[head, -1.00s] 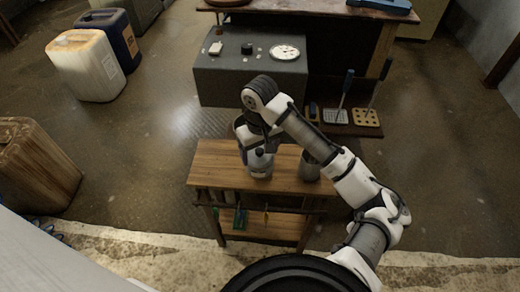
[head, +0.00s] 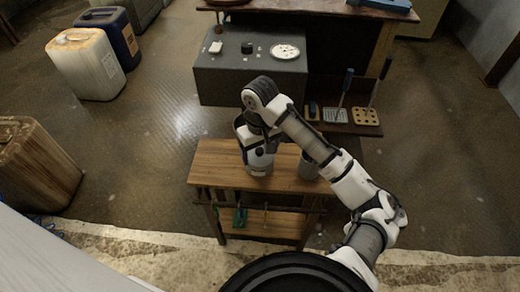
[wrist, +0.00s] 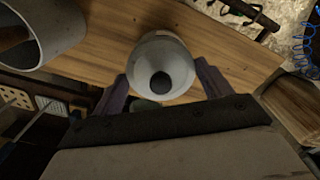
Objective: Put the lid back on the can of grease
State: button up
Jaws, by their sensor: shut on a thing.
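My gripper (wrist: 163,78) points down over the small wooden bench. Its two purple fingers are on either side of a grey domed piece (wrist: 166,58) with a dark round centre, which looks like the lid, and are shut on it. Past its far edge shows a strip of a pale body with a brownish mark; I cannot tell whether the piece rests on it or hangs just above. In the head view a pale grey can (head: 258,167) stands on the bench under my gripper, partly hidden by it. A small dark greenish round patch shows between the fingers, unclear.
A grey open-topped cylinder (wrist: 36,34) stands beside it on the bench (head: 215,166), to the right in the head view (head: 308,168). The bench's left end is clear. A grey box (head: 240,80) and a tool rack (head: 345,120) stand behind.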

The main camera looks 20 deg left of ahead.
dwell(0.9)
jog(key=o, duration=1)
jog(key=shift+p, duration=0.3)
jog(key=shift+r+p, duration=3.5)
jog(key=shift+p, duration=0.1)
grip_shut()
jog(key=shift+f, duration=0.2)
